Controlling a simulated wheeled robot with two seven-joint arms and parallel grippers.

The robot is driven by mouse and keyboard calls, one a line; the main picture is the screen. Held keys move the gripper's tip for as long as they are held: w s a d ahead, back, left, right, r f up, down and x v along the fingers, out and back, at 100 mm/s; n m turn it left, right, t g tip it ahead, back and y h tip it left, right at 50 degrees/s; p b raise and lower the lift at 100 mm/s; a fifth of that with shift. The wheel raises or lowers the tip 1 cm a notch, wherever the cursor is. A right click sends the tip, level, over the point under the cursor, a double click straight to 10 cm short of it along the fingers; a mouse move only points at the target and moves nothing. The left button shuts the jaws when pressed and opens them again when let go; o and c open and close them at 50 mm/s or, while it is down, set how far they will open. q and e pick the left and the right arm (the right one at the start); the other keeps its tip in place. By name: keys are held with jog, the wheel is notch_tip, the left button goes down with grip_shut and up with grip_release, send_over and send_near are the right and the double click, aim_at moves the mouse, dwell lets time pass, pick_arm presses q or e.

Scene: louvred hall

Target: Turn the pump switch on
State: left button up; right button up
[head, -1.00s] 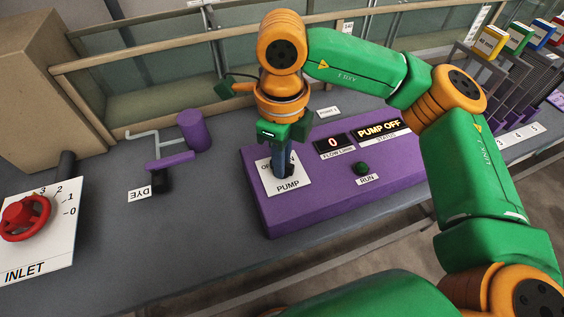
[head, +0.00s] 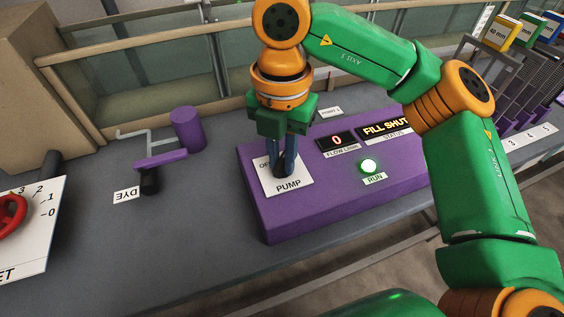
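The pump switch stands on a white plate labelled PUMP (head: 289,187) on the purple console (head: 340,206). My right gripper (head: 284,168) points down over the plate, with its dark blue fingers around the place of the switch. The fingers mostly hide the switch, and I cannot tell whether they grip it. The status display (head: 385,128) reads FILL SHUT, and the green RUN lamp (head: 369,166) is lit. The flow display (head: 336,142) reads 0. My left gripper is not in view.
The purple DYE valve handle (head: 160,160) and a purple cylinder (head: 187,129) are left of the console. The red INLET wheel (head: 10,216) is at the left edge. Racks with coloured blocks (head: 502,32) stand at the back right. The grey bench between is clear.

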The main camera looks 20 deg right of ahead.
aim_at(282, 160)
jog(key=o, duration=0.4)
jog(key=shift+r, duration=0.15)
notch_tip(282, 160, up, 7)
jog(key=p, duration=0.6)
jog(key=shift+r, duration=0.1)
jog(key=shift+f, duration=0.2)
notch_tip(282, 160, up, 7)
jog(key=shift+r+p, duration=0.1)
jog(key=shift+p, duration=0.85)
